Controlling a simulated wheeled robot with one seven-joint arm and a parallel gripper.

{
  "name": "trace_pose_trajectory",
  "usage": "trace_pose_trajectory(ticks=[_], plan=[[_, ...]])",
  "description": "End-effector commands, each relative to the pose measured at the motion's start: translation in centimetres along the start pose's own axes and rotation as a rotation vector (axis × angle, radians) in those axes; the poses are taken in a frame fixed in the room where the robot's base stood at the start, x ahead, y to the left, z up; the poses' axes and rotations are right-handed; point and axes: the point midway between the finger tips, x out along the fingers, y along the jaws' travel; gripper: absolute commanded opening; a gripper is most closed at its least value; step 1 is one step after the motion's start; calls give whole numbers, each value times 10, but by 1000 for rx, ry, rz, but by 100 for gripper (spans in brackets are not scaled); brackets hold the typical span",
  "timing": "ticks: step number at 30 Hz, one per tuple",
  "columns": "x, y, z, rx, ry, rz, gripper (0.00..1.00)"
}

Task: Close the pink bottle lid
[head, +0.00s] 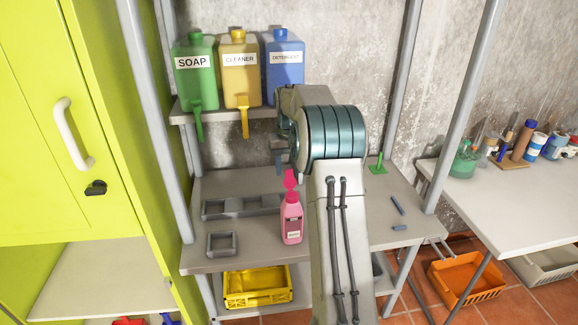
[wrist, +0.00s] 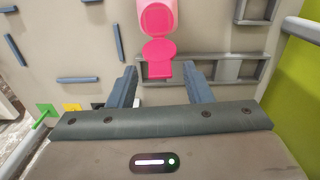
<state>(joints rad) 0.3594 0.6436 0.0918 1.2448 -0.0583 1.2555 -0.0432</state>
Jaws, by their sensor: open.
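The pink bottle (head: 291,222) stands upright on the grey workbench, left of my arm in the head view. Its darker pink lid (head: 290,182) is flipped open and stands up above the neck. In the wrist view, the bottle (wrist: 158,5) is at the top edge, and the open lid (wrist: 159,50) with its tab points down toward my gripper (wrist: 159,68). The two blue-grey fingers are apart, one on each side of the lid's tab, with nothing gripped. In the head view, my gripper (head: 281,160) is partly hidden by my arm, just above and behind the lid.
Grey frame trays (head: 222,243) lie left of the bottle; blue bars (head: 397,205) and a green piece (head: 378,166) lie right. Soap (head: 194,75), cleaner (head: 240,75) and detergent (head: 284,72) jugs stand on the shelf above. A green cabinet (head: 60,130) borders the left.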

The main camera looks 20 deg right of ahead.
Motion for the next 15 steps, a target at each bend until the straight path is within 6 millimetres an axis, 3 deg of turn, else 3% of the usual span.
trace_pose_trajectory(ticks=[8,13,15], plan=[[2,0,0,1,0,0,45],[2,0,0,1,0,0,1],[2,0,0,1,0,0,0]])
